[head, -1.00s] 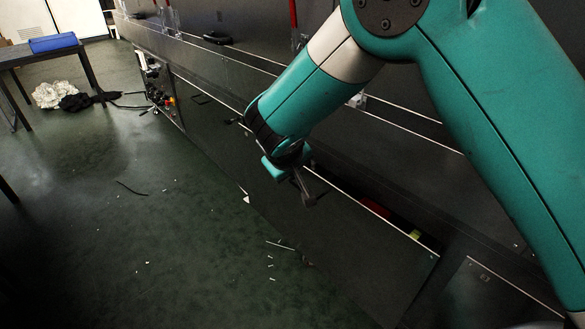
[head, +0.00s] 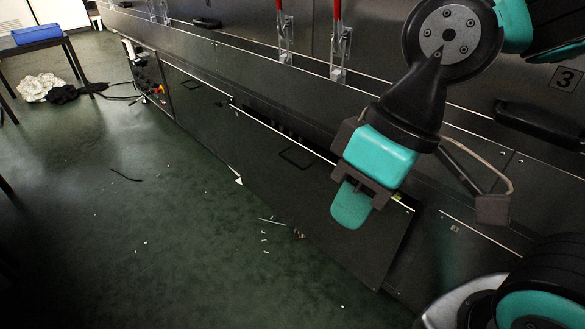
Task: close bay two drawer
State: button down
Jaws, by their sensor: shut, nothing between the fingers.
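The drawer (head: 315,205) in the middle of the row stands out from the machine face, with a dark gap behind its front edge. Its front is a dark panel with a light top edge and a black bar handle (head: 297,157). No bay number on it is readable. My gripper (head: 350,205) is shut and empty. It hangs in front of the right half of the drawer front, to the right of the handle, and hides part of the panel and top edge. I cannot tell whether it touches the panel.
A flush dark panel (head: 195,100) lies to the left, beyond it a control box (head: 145,72). Red-handled latches (head: 337,45) rise above. Small debris (head: 264,238) lies on the open green floor. A table (head: 40,48) stands far left.

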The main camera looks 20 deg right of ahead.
aim_at(294, 178)
jog(key=u, duration=0.25)
jog(key=k, duration=0.35)
jog(key=u, duration=0.75)
jog(key=i, duration=1.05)
jog(key=z, duration=0.8)
